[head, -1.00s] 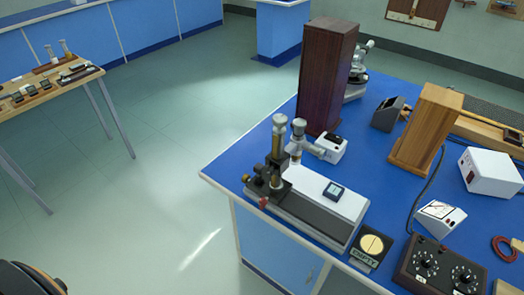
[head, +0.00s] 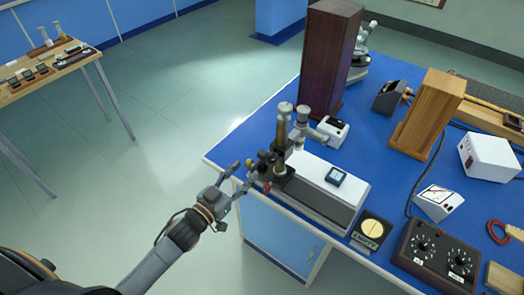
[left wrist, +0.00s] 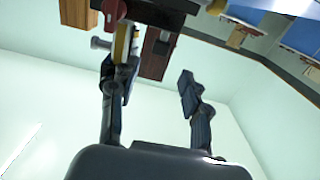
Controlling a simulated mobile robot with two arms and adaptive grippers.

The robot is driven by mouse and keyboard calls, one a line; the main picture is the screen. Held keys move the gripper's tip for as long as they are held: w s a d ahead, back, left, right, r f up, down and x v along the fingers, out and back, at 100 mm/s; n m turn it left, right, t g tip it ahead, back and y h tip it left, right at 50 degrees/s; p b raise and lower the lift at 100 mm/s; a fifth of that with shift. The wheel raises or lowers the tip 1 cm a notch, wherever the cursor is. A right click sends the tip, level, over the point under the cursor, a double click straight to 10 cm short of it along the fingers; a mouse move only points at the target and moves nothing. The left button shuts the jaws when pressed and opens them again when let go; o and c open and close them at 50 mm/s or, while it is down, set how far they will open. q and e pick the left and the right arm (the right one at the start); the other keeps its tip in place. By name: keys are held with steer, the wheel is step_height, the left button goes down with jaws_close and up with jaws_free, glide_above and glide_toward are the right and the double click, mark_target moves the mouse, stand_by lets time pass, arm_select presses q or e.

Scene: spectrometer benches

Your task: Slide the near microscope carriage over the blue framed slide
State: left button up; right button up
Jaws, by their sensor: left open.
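The near microscope carriage (head: 283,150), with an upright brass and grey tube and small knobs, stands at the left end of a long grey and white bed (head: 320,205) on the blue bench. The blue framed slide (head: 335,176) lies on top of the bed, right of the carriage and apart from it. My left gripper (head: 243,173) is open and empty just left of the carriage, by its knobs. In the left wrist view its two fingers (left wrist: 148,76) are spread, with a red knob (left wrist: 115,9) beyond the left finger. My right gripper is not in view.
A tall dark wooden box (head: 328,60) stands behind the carriage, with a small white device (head: 333,130) between. The floor left of the bench is clear up to a side table (head: 60,75).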

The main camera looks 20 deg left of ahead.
mark_target(260, 156)
arm_select(q)
steer(key=p+x, duration=0.1)
steer(key=x, duration=0.8)
steer(key=shift+w+d+f, duration=0.1)
steer(key=shift+w, duration=0.2)
steer(key=shift+c, duration=0.4)
jaws_close()
